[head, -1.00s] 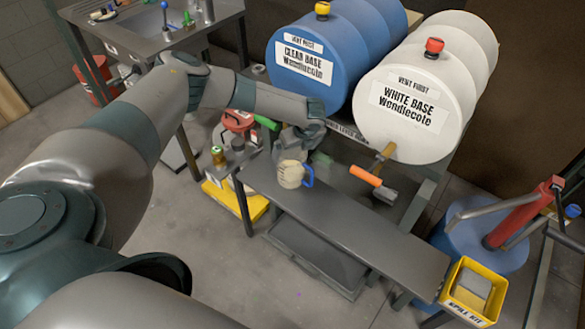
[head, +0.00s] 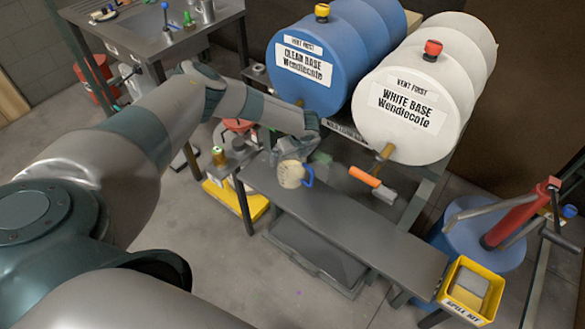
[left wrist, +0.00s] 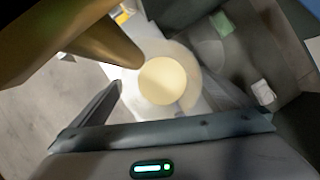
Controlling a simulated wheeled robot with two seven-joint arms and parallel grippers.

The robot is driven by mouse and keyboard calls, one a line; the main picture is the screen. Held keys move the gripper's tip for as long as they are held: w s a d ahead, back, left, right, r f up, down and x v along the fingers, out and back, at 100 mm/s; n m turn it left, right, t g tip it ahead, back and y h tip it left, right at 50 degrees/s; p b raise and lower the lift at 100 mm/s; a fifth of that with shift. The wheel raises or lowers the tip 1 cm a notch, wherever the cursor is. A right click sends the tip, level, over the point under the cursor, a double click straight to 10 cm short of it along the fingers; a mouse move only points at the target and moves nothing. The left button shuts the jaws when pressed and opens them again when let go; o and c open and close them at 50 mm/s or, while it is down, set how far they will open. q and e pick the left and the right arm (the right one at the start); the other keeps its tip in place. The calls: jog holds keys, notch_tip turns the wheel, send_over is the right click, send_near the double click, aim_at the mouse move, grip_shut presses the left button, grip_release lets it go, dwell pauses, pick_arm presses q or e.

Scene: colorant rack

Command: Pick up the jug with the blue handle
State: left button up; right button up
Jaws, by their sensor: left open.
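The jug (head: 290,175) is cream-coloured with a blue handle on its right side. It stands upright on the grey bench in the head view. My left gripper (head: 304,153) is open just behind and above it, partly hidden by my own wrist. In the left wrist view the jug (left wrist: 163,81) is seen from above as a pale round shape with a yellowish middle, beyond the open jaws. I cannot tell whether a finger touches it. My right gripper is not in view.
A blue drum (head: 318,72) and a white drum (head: 410,125) lie behind the bench (head: 345,216). A yellow spill kit bin (head: 466,310) stands at right. The bench's right part is clear.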

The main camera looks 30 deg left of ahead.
pick_arm(q)
jog(key=c, duration=1.8)
